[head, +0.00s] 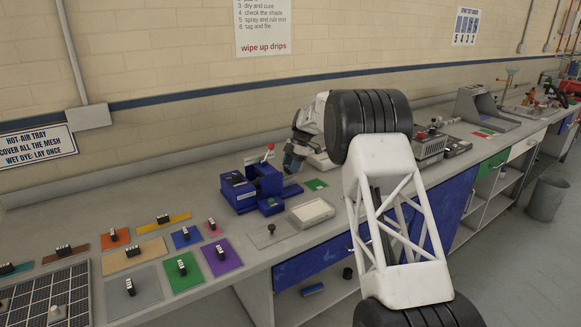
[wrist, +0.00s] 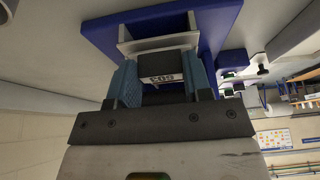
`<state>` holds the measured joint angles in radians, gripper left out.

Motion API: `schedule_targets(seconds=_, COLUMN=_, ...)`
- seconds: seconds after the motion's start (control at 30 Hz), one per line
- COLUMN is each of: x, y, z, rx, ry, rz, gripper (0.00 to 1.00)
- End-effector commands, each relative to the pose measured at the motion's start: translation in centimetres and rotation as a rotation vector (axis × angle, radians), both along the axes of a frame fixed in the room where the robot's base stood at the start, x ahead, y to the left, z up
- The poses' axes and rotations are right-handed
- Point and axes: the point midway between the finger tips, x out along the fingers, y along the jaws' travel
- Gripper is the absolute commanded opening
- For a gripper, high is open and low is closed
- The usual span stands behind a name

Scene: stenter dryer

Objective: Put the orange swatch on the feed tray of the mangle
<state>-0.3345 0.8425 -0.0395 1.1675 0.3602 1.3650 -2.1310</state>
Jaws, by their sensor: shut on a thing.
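The orange swatch (head: 107,244) lies flat on the bench in the left part of the head view, with a black labelled block on it. A blue machine (head: 240,197) with a red-knobbed lever, apparently the mangle, stands on the bench. I cannot clearly make out its feed tray. My gripper (head: 292,161) is just right of this machine, well away from the orange swatch and partly hidden by my arm. In the wrist view its light-blue fingers are shut on a black block with a white label (wrist: 162,79). A blue plate (wrist: 100,32) shows behind the block; I cannot tell whether they are joined.
Several other coloured swatches surround the orange one, including tan (head: 119,257), yellow (head: 180,216) and purple (head: 228,260). A dark mesh tray (head: 40,303) is at the lower left. A pale box (head: 311,212) and a green patch (head: 317,184) lie right of the machine.

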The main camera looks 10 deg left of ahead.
Motion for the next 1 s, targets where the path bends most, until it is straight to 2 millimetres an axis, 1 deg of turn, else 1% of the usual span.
schedule_targets(seconds=0.5, x=-0.17, y=0.18, z=-0.49, rx=0.000, ry=-0.001, rz=0.000, gripper=0.11)
schedule_targets(seconds=0.53, x=-0.16, y=0.18, z=-0.47, rx=0.000, ry=-0.001, rz=0.000, gripper=0.49)
schedule_targets(seconds=0.67, x=-0.16, y=0.18, z=-0.47, rx=0.000, ry=-0.001, rz=0.000, gripper=0.69)
schedule_targets(seconds=0.7, x=-0.16, y=0.18, z=-0.47, rx=0.000, ry=-0.001, rz=0.000, gripper=0.71)
schedule_targets(seconds=1.0, x=-0.16, y=0.18, z=-0.40, rx=0.000, ry=-0.001, rz=0.000, gripper=0.71)
